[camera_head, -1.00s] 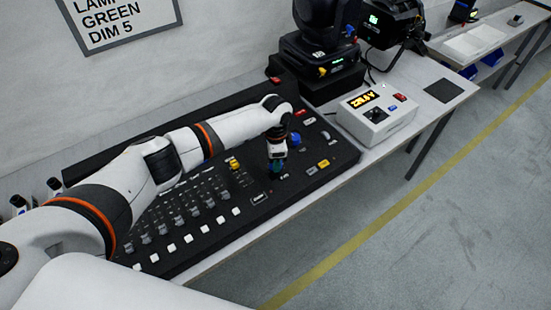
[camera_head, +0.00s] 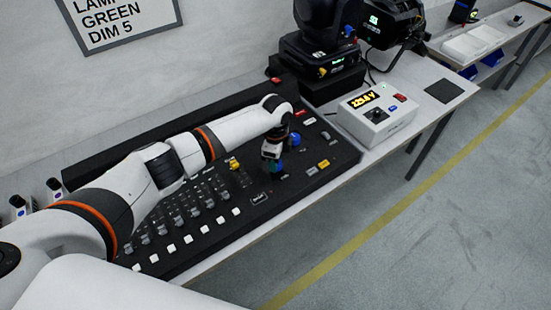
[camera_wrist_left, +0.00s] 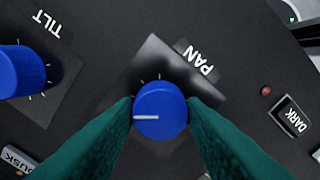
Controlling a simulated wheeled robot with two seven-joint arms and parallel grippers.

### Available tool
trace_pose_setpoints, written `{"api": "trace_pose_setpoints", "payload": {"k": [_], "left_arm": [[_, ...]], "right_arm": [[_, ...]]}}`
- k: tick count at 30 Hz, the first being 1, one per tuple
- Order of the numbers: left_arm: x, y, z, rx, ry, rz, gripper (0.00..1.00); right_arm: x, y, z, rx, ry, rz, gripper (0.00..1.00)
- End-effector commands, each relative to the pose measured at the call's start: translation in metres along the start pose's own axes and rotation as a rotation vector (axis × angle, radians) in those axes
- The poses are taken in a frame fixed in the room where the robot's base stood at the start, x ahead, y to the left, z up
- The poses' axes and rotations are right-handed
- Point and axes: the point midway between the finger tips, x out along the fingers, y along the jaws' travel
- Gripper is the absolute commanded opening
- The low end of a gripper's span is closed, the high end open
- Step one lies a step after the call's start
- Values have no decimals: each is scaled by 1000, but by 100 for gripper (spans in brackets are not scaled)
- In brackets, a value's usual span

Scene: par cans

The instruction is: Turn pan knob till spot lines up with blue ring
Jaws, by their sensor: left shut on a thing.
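The pan knob (camera_wrist_left: 160,100) is a round blue knob in the left wrist view, next to the white PAN label (camera_wrist_left: 198,60). Its white pointer line points to the left of that picture. My left gripper (camera_head: 276,172) reaches down onto the black console, its teal fingers shut on the knob's two sides. In the head view the fingers hide most of the knob. I see neither the light spot nor the blue ring in these views. My right gripper is not in view.
The blue tilt knob (camera_wrist_left: 20,72) stands beside the pan knob. The black console (camera_head: 255,198) carries several faders and buttons. A white meter box (camera_head: 372,122) stands to its right, and a dark moving-head lamp (camera_head: 322,40) behind.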

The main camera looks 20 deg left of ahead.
Motion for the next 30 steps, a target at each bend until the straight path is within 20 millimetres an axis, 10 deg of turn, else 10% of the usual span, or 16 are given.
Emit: {"api": "trace_pose_setpoints", "payload": {"k": [6,7,10,21,30], "left_arm": [[0,0,1,0,-2,1,15],[0,0,1,0,-2,1,42],[0,0,1,-1,-2,1,59],[-5,1,0,-1,-1,2,59],[-60,1,0,0,-2,6,59]], "right_arm": [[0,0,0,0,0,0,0],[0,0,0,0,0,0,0],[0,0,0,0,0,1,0],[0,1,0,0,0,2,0],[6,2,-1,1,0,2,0]]}}
